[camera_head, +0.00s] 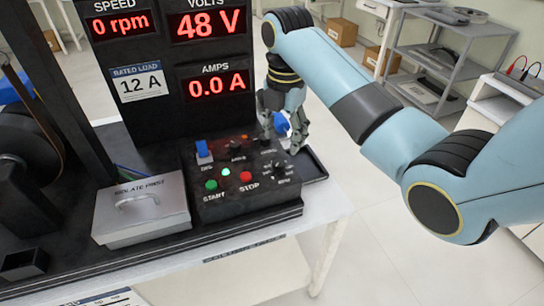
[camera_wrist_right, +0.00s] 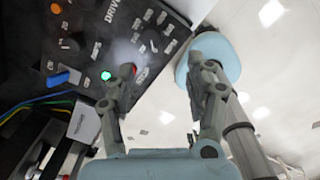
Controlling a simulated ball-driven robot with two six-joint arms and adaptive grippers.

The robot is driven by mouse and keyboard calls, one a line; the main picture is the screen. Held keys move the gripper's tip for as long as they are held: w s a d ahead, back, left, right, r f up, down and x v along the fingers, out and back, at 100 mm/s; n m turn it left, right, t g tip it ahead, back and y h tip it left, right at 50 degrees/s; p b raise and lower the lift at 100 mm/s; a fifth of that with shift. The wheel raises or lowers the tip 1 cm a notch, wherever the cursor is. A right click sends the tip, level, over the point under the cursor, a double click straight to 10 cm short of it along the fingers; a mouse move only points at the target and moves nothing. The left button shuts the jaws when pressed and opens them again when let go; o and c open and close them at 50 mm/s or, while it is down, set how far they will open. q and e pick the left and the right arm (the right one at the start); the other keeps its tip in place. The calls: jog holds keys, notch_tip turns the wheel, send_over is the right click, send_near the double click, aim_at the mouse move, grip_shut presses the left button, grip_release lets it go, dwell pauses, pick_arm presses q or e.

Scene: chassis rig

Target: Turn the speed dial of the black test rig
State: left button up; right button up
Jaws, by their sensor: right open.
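The black test rig's control box (camera_head: 240,200) has a black dial (camera_head: 278,168) with white marks around it at its right front; a second black knob (camera_head: 236,157) sits further back. My right gripper (camera_head: 281,139) points down over the box's far right edge, behind the dial and apart from it. In the right wrist view the open gripper (camera_wrist_right: 166,75) has empty space between its fingers. A marked dial (camera_wrist_right: 150,42) shows there beyond the fingertips, and another knob (camera_wrist_right: 70,43) lies further left. My left gripper is not in view.
The box also bears a blue switch (camera_head: 203,150), a green START button (camera_head: 211,185) and a red STOP button (camera_head: 246,176). A grey handled lid (camera_head: 140,210) stands to the left. The display panel (camera_head: 185,60) rises behind, reading 0 rpm.

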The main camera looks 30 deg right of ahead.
aim_at(279, 162)
jog(key=f, duration=0.3)
jog(key=w+f+n, duration=0.1)
jog(key=f, duration=0.2)
jog(key=f+n, duration=0.1)
jog(key=f, duration=0.2)
jog(key=shift+w+d+f, duration=0.1)
jog(key=shift+w+f, duration=0.25)
grip_shut()
